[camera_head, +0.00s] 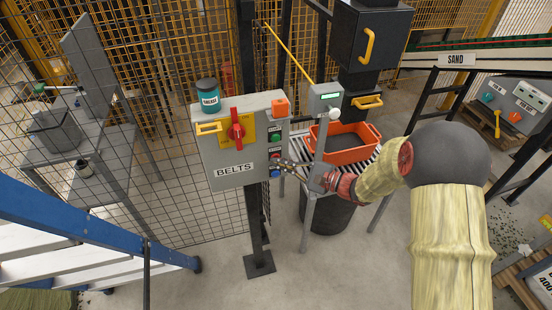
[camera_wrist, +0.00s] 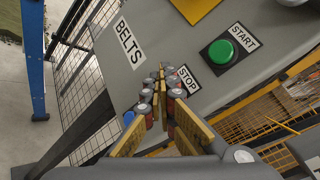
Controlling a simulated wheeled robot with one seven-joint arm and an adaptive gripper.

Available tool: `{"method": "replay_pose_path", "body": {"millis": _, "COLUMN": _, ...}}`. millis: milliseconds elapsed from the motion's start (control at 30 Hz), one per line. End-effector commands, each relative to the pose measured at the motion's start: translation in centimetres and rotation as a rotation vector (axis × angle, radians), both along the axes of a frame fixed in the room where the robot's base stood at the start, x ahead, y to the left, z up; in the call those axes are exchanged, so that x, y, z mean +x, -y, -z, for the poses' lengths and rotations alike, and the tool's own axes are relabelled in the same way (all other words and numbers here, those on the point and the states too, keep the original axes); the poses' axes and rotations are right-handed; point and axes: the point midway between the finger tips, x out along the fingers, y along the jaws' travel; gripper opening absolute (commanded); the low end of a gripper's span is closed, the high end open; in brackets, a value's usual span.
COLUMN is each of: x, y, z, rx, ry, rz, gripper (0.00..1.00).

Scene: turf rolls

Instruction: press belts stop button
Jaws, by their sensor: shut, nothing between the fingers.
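The grey BELTS control box (camera_head: 238,165) stands on a dark post in the middle of the head view. On its right side are a green start button (camera_head: 276,137) and a blue button (camera_head: 276,173), with the stop position between them. In the wrist view the STOP label (camera_wrist: 188,80) shows beside my fingers, and the stop button itself is hidden behind them. My gripper (camera_wrist: 160,78) is shut and empty, its tips at the panel by the STOP label. I cannot tell whether they touch. The green button (camera_wrist: 221,51) is clear of the fingers.
A red rotary switch (camera_head: 237,130) on a yellow plate and an orange cap (camera_head: 281,107) are on the box. A grease can (camera_head: 207,95) stands on top. An orange bin (camera_head: 343,143) on rollers is close behind my wrist. A blue ladder (camera_head: 95,228) is at left.

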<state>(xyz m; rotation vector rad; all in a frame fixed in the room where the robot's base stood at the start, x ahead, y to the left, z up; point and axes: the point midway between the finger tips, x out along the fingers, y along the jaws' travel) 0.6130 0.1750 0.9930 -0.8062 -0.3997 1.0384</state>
Motion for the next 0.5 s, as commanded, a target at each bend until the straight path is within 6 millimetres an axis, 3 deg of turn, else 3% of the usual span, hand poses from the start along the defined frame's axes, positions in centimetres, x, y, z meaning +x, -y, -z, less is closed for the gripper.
{"method": "replay_pose_path", "body": {"millis": 500, "x": -1.4, "y": 0.4, "z": 0.0, "rx": 0.001, "ry": 0.000, "rz": -0.001, "gripper": 0.00}}
